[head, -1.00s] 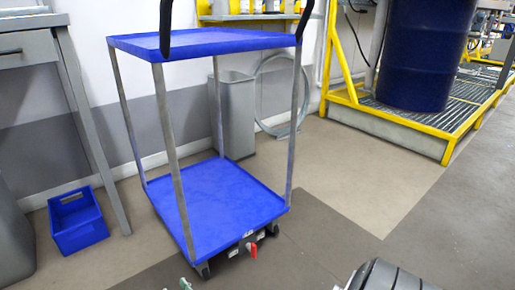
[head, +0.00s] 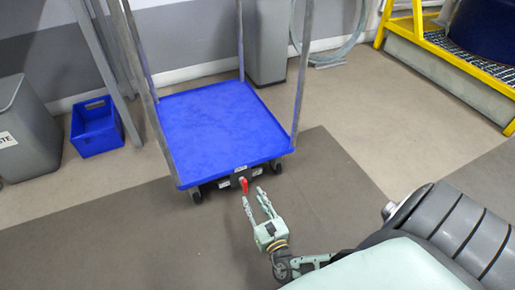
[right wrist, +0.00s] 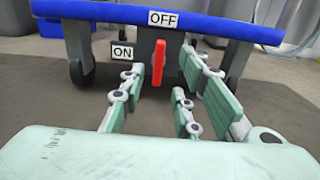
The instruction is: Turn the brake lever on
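The brake lever (head: 244,186) is small and red, at the front edge of the trolley's blue lower shelf (head: 222,123). In the right wrist view the lever (right wrist: 158,63) hangs straight down, with an "OFF" label (right wrist: 163,18) above it and an "ON" label (right wrist: 123,51) to its left. My right gripper (head: 254,195) is open just in front of the lever. In the wrist view, the open fingers of my right gripper (right wrist: 156,78) show to the left and right of the lever; contact cannot be told. My left gripper is not in view.
The trolley stands on casters (head: 196,196). A blue crate (head: 97,128) and a grey bin (head: 24,130) are at the left. A yellow-framed platform (head: 450,70) is at the back right. The floor in front of the trolley is clear.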

